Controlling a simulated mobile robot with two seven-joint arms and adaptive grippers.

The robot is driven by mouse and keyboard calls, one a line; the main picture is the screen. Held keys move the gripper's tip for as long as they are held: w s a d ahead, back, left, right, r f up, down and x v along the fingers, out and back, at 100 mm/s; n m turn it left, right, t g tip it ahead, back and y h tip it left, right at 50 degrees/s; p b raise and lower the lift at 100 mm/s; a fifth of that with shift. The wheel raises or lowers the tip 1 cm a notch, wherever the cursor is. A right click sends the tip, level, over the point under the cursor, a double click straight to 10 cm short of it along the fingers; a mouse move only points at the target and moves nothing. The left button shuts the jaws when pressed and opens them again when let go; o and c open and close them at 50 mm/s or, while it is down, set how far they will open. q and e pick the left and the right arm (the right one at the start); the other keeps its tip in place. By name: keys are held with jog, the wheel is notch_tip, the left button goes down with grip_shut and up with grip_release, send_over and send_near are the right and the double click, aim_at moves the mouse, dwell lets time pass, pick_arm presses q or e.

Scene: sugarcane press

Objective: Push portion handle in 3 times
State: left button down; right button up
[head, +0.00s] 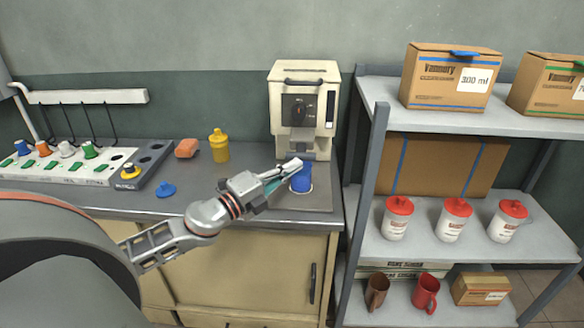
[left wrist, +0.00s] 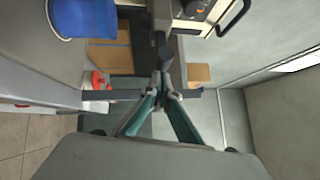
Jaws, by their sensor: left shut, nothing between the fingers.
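The cream dispenser (head: 303,78) stands on the counter against the wall, with a dark front panel and a dark knob on it. A grey part juts out low on its front; I cannot tell for sure which part is the portion handle. A blue cup (head: 301,183) stands in front of the dispenser's base, and it also shows in the left wrist view (left wrist: 98,18). My left gripper (head: 297,164) is shut and empty, just above the cup and in front of the grey part. In the left wrist view its fingertips (left wrist: 163,92) meet close to a dark bar; contact is unclear.
A grey shelf (head: 408,240) with boxes and red-lidded containers stands close on the right.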

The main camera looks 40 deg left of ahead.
aim_at(293, 158)
pick_arm(q)
jog(key=shift+w, duration=0.1)
jog(key=w+a, duration=0.1)
jog(key=w, duration=0.1)
jog(key=shift+w+a, duration=0.35)
jog(key=shift+a, duration=0.05)
jog(key=shift+w+a, duration=0.15)
jog(key=shift+w, duration=0.05)
jog(key=shift+a+r, duration=0.1)
